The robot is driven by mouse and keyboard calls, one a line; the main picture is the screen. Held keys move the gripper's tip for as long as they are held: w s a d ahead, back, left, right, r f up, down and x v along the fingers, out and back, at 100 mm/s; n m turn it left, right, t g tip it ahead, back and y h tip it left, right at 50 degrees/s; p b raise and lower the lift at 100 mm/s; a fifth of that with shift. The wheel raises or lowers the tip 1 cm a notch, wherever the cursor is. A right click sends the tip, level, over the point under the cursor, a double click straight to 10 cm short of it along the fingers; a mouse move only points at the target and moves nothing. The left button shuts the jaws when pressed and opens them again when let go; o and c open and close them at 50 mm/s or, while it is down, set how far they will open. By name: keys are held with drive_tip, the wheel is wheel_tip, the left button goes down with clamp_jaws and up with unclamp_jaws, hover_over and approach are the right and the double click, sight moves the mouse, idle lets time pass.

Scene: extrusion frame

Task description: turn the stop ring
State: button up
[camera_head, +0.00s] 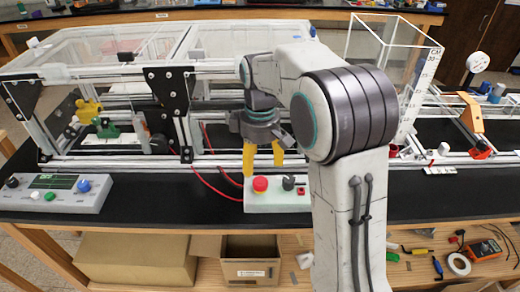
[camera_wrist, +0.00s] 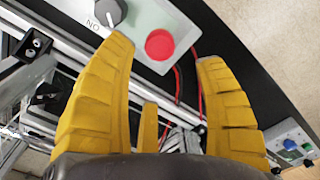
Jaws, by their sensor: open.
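The red round stop button (camera_head: 260,184) sits on a light grey control box (camera_head: 258,207) at the table's front edge. It also shows in the wrist view (camera_wrist: 160,44), near the top, between and just beyond my fingers. My gripper (camera_head: 263,171) has yellow fingers spread apart, with nothing between them. In the head view its tips hang just above and behind the button; no contact is visible. A separate ring around the button cannot be made out. The fingers also show in the wrist view (camera_wrist: 166,52).
A black selector knob (camera_head: 288,183) stands right of the button on the same box. The aluminium extrusion frame (camera_head: 105,163) stands behind. Another control box (camera_head: 55,194) is at left, with bare black tabletop (camera_head: 150,196) between the boxes.

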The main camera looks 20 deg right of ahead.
drive_tip(key=shift+r, duration=1.75)
drive_tip(key=m, duration=0.5)
hover_over(258, 177)
drive_tip(key=s, duration=0.2)
wheel_tip(258, 177, down, 4)
drive_tip(key=shift+f, duration=0.1)
drive_tip(key=shift+m, duration=0.5)
drive_tip(key=s, duration=0.1)
drive_tip(key=s+f, duration=0.2)
drive_tip(key=s, duration=0.1)
drive_tip(key=shift+s, duration=0.1)
drive_tip(key=s+r+t, duration=0.2)
drive_tip(key=s, duration=0.6)
drive_tip(key=s+r+m+t, duration=0.1)
drive_tip(key=s+r, duration=0.2)
drive_tip(key=s, duration=0.6)
drive_tip(key=shift+s+t, duration=0.15)
drive_tip(key=shift+t, duration=0.25)
